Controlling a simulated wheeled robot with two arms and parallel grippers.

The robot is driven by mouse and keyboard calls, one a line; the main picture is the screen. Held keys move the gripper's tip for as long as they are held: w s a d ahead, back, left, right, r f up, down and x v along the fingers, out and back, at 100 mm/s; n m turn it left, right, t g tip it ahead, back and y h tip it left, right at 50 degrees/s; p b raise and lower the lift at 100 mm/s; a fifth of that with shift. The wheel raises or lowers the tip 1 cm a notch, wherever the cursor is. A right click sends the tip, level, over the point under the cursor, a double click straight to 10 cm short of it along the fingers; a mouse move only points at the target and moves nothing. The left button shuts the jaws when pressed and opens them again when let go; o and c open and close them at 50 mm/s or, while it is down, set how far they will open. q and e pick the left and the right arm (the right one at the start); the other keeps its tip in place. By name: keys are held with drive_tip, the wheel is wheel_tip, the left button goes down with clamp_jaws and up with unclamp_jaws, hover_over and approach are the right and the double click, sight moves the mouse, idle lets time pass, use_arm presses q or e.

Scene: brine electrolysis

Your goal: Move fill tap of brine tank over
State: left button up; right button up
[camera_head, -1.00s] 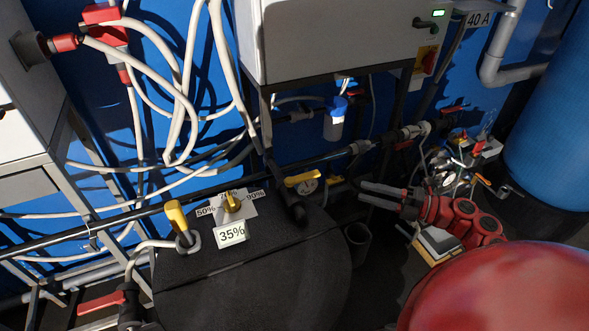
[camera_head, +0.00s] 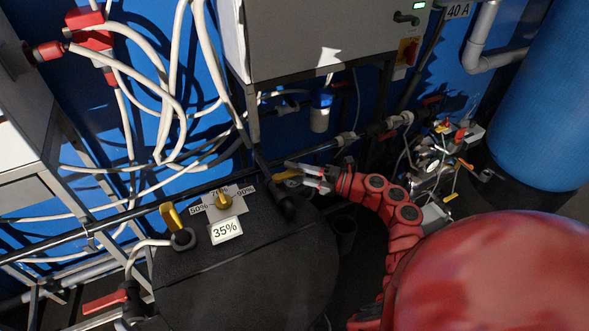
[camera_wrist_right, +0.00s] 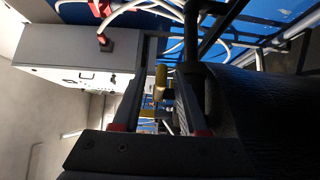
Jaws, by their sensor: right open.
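The black brine tank (camera_head: 240,285) stands at the lower middle of the head view. A tap with a yellow handle (camera_head: 289,175), the likely fill tap, sits on the pipe at the tank's back right edge. My right gripper (camera_head: 298,172) is open, with its fingertips at this handle and partly covering it. In the right wrist view, a yellow handle (camera_wrist_right: 160,82) shows between the two fingers (camera_wrist_right: 155,95). I cannot tell whether the fingers touch it. My left gripper is in neither view.
Another yellow lever (camera_head: 172,217) and a yellow dial (camera_head: 223,200) with percentage labels are on the tank top, left of the gripper. A "35%" sign (camera_head: 225,230) stands there too. A grey cabinet (camera_head: 310,40) hangs above. Pipes run behind the tank.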

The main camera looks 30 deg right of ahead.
clamp_jaws()
idle(1.5)
